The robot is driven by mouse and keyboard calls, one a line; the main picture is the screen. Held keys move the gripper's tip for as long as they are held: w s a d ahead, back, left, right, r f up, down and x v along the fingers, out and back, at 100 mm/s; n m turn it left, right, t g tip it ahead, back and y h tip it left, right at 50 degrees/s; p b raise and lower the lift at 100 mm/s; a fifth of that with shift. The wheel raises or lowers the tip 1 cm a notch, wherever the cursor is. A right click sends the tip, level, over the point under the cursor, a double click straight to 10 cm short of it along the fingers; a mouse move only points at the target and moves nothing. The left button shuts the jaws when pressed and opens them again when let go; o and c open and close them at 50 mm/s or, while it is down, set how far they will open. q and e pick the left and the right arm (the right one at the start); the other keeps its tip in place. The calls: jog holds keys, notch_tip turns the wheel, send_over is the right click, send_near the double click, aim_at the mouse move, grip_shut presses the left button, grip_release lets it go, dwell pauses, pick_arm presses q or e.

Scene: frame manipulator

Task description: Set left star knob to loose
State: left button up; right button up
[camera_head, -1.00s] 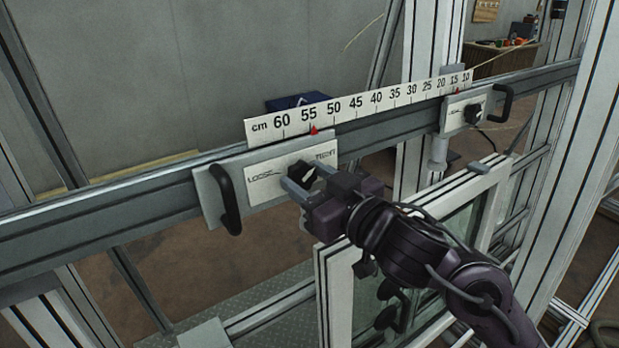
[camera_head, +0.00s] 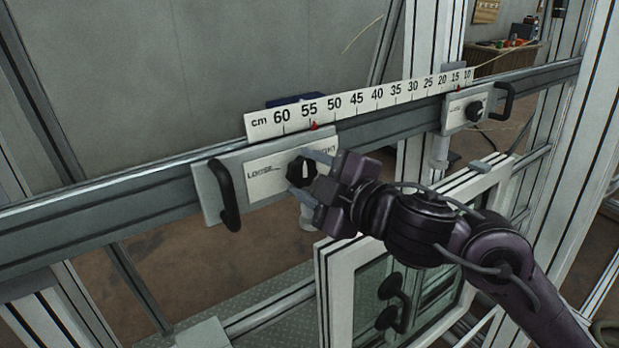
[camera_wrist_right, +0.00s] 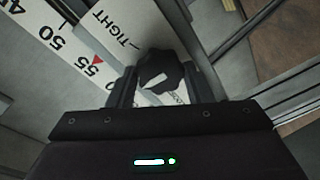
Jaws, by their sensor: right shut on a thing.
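The left star knob (camera_head: 300,173) is black and sits on a silver plate (camera_head: 208,197) with a white label, marked LOOSE on the left and TIGHT on the right. My right gripper (camera_head: 309,176) is shut on this knob, one finger above it and one below. In the right wrist view the knob (camera_wrist_right: 160,72) sits between the two fingers (camera_wrist_right: 161,88). A white mark shows on the knob's face; which label it points to is hard to tell. TIGHT is readable there, and LOOSE is partly hidden behind the knob. My left gripper is not in view.
A black handle (camera_head: 224,195) stands out left of the knob. A cm ruler (camera_head: 385,97) runs along the rail above, with a red pointer (camera_head: 314,126) near 55. A second plate with a knob (camera_head: 474,111) is farther right. A white-framed window (camera_head: 334,290) hangs below.

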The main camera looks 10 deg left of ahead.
jog(key=n+b, duration=0.1)
jog(key=n, duration=0.2)
jog(key=shift+n, duration=0.3)
jog(key=n+b, duration=0.2)
jog(key=n, duration=0.1)
jog(key=shift+h, duration=0.4)
jog(key=n+b, duration=0.2)
jog(key=n, duration=0.2)
jog(key=shift+s+a+n+h+b, duration=0.1)
jog(key=shift+n+h+b, duration=0.2)
jog(key=shift+b, duration=0.1)
jog(key=shift+n+h+b, duration=0.3)
jog(key=shift+n+b, duration=0.9)
jog(key=shift+n, duration=0.3)
jog(key=shift+t, duration=0.3)
jog(key=o, duration=1)
